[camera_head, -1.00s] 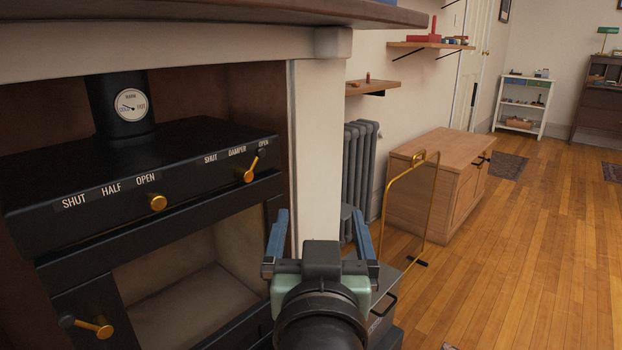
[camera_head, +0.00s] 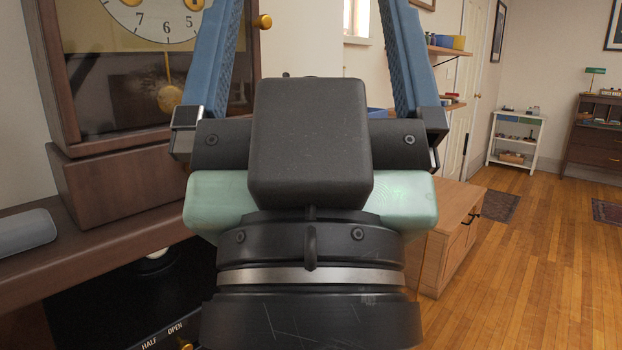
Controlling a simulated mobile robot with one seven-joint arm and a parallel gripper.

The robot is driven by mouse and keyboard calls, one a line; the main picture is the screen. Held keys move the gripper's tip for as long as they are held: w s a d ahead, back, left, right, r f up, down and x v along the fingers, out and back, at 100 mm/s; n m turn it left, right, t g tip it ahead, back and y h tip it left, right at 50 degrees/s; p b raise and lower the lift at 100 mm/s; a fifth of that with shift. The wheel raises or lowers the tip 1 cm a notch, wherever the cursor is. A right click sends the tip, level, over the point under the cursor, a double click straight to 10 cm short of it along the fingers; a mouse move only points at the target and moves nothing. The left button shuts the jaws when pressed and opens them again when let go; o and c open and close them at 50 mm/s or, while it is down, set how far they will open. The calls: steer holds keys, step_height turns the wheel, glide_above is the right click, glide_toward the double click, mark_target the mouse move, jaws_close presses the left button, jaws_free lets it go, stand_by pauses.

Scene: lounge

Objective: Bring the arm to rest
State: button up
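My gripper (camera_head: 312,30) is large in the middle of the head view, raised and pointing up and away from the camera. Its two blue fingers stand wide apart with nothing between them that I can see gripped; their tips run out of the top of the picture. The gripper body and wrist hide much of the wall and the middle of the scene.
A wooden clock (camera_head: 150,75) stands on the mantel (camera_head: 85,250) close at the left. A grey rounded object (camera_head: 27,232) lies there too. The black stove (camera_head: 140,310) is below. A wooden cabinet (camera_head: 447,240) stands at the right, with open floor (camera_head: 540,270) beyond.

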step_height(320, 180, up, 20)
steer(key=p, duration=1.8)
steer(key=shift+r, duration=0.25)
